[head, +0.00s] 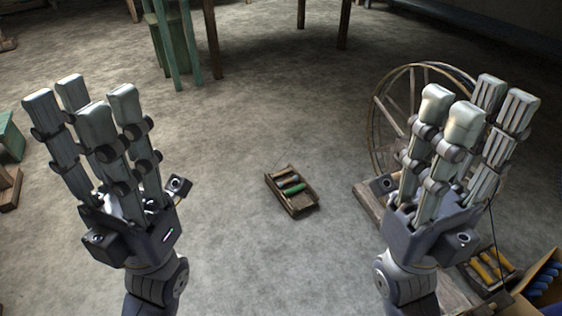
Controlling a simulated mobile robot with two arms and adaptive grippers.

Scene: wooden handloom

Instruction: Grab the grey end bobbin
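A small wooden tray (301,208) lies on the floor in the middle of the head view, with a few bobbins in it. A grey bobbin (287,181) lies toward its far end, and a green bobbin (293,189) lies nearer to me; the bobbins are small, so their exact order is hard to tell. My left gripper (85,108) is raised at the left, fingers spread and empty. My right gripper (468,115) is raised at the right, also open and empty. Both are well apart from the tray.
A spinning wheel (376,128) stands behind my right gripper. A tray of yellow bobbins (484,268) and a box of blue bobbins (541,283) are at the lower right. A green wooden stand (176,42) and table legs are at the back. The floor around the middle tray is clear.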

